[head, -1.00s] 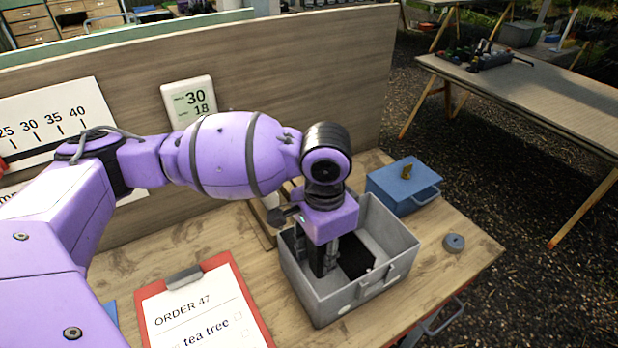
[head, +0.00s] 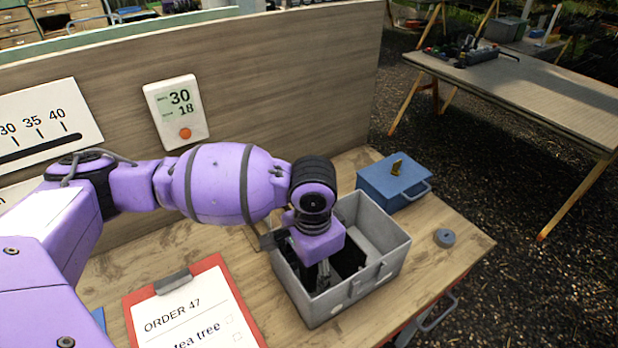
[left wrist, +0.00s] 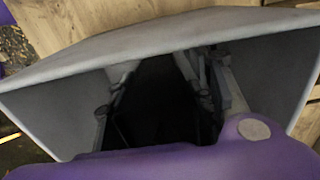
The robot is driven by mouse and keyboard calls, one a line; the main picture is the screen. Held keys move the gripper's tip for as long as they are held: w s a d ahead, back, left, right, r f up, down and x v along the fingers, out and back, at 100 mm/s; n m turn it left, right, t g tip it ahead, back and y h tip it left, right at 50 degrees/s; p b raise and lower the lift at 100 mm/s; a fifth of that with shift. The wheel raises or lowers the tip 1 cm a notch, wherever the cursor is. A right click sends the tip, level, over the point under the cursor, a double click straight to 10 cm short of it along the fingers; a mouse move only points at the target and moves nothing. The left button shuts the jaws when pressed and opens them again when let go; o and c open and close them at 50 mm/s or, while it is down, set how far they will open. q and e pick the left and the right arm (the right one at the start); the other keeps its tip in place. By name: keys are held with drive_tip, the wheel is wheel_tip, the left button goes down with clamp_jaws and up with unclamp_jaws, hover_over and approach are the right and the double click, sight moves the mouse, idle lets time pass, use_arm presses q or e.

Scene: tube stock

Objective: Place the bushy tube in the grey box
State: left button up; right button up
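The grey box (head: 326,304) stands open on the wooden bench. My left gripper (head: 314,278) points down inside its left half, below the rim. In the left wrist view the two fingers (left wrist: 160,108) stand apart inside the box, whose pale wall (left wrist: 60,103) shows around them. A black patch (head: 349,262) lies in the box beside the fingers; I cannot tell whether it is an object or deep shadow. No foliage shows, and I cannot make out the bushy tube. My right gripper is not in view.
A blue box (head: 388,186) with a brass-coloured piece on top stands behind the grey box. A red clipboard (head: 250,323) lies at the front left. A wooden panel (head: 250,80) bounds the back.

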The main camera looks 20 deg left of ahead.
use_arm(q)
drive_tip(key=shift+r, duration=0.1)
wheel_tip(320, 180, up, 12)
drive_tip(key=shift+f+p, duration=0.25)
drive_tip(key=shift+p, duration=0.4)
drive_tip(key=shift+r, duration=0.3)
